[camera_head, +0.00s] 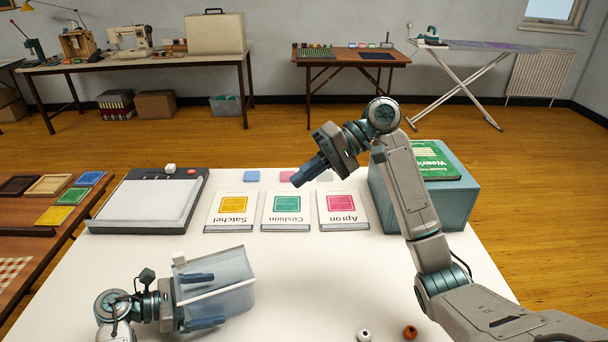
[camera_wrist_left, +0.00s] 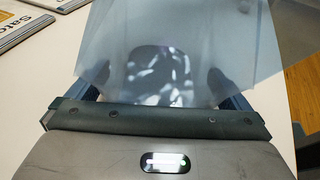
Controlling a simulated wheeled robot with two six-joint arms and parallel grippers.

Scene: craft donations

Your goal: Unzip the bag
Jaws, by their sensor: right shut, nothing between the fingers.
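A clear, bluish bag (camera_head: 232,292) is at the front left of the white table, with a pale rim along its upper edge. A small white piece (camera_head: 179,258), perhaps the zip slider, sits at the rim's left end. My left gripper (camera_head: 210,300) is at the bag's left side, its fingers wide apart. In the left wrist view the bag (camera_wrist_left: 180,40) spreads over and between the fingers; whether they touch it I cannot tell. My right gripper (camera_head: 298,180) is shut and empty, raised above the table's far part, well away from the bag.
Booklets marked Satchel (camera_head: 231,211), Cushion (camera_head: 287,211) and Apron (camera_head: 343,210) lie behind the bag. A grey-topped device (camera_head: 150,200) is at back left; a blue box (camera_head: 455,205) with a green book (camera_head: 432,160) stands right. Two beads (camera_head: 365,335) (camera_head: 410,332) lie at the front. The table's middle is clear.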

